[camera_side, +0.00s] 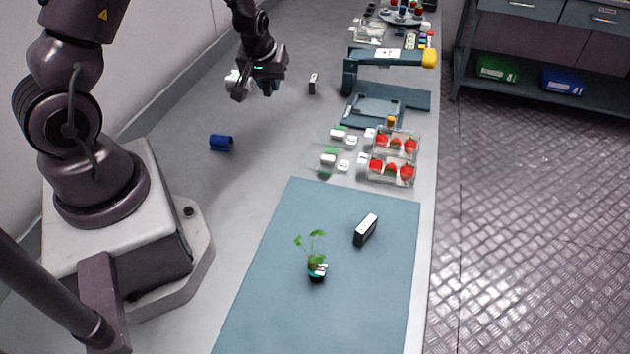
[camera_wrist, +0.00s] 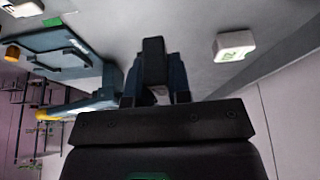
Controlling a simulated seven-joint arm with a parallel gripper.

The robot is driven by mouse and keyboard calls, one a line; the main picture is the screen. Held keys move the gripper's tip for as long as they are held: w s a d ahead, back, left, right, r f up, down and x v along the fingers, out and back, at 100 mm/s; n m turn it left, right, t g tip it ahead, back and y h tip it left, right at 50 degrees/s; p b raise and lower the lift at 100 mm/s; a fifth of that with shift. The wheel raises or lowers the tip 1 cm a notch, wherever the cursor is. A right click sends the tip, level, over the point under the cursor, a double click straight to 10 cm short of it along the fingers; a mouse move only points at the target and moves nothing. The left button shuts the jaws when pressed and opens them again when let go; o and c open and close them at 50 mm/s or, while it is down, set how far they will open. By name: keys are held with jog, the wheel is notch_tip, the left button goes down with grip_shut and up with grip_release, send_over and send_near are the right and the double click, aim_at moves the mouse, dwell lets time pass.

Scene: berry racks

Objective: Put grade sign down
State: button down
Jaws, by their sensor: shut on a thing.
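My gripper (camera_side: 259,88) hangs over the grey bench at the back left, in front of the arm's base. In the wrist view my gripper (camera_wrist: 154,88) is shut on a dark upright block, the grade sign (camera_wrist: 153,58). Its face is turned away, so its marking is hidden. In the side view the sign is hard to tell from the dark fingers. A white block with a green mark (camera_wrist: 235,45) stands beside it in the wrist view. Similar black signs with white faces stand on the bench (camera_side: 313,84) and on the blue mat (camera_side: 366,230).
A potted seedling (camera_side: 316,266) stands on the blue mat (camera_side: 270,300). Clear trays of red berries (camera_side: 391,184) and small white blocks stand beyond it. A blue frame with a yellow knob (camera_side: 428,58) is farther back. A blue cylinder (camera_side: 221,142) lies on otherwise clear bench.

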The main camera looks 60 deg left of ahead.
jog(key=w+d+m+t+h, duration=0.3)
jog(key=d+m, duration=0.7)
jog(key=d, duration=2.3)
jog(key=s+d+f+m+g+h, duration=0.1)
jog(key=s+d+m, duration=0.2)
jog(key=s+d, duration=0.2)
jog(key=s+d+f+m+h, duration=0.1)
jog(key=s+d+f+m, duration=0.1)
jog(key=s+d, duration=0.3)
jog(key=s+d+f+m+g+h, duration=0.1)
jog(key=s+d+m, duration=0.3)
jog(key=d, duration=0.7)
jog(key=shift+s+d+f+g+h, duration=0.15)
jog(key=shift+s+f, duration=0.1)
jog(key=shift+s, duration=0.3)
jog(key=shift+s+a+f+g+h, duration=0.15)
jog(key=shift+s+f, duration=0.1)
jog(key=shift+s, duration=0.3)
jog(key=shift+d+f, duration=0.15)
jog(key=shift+f, duration=2.1)
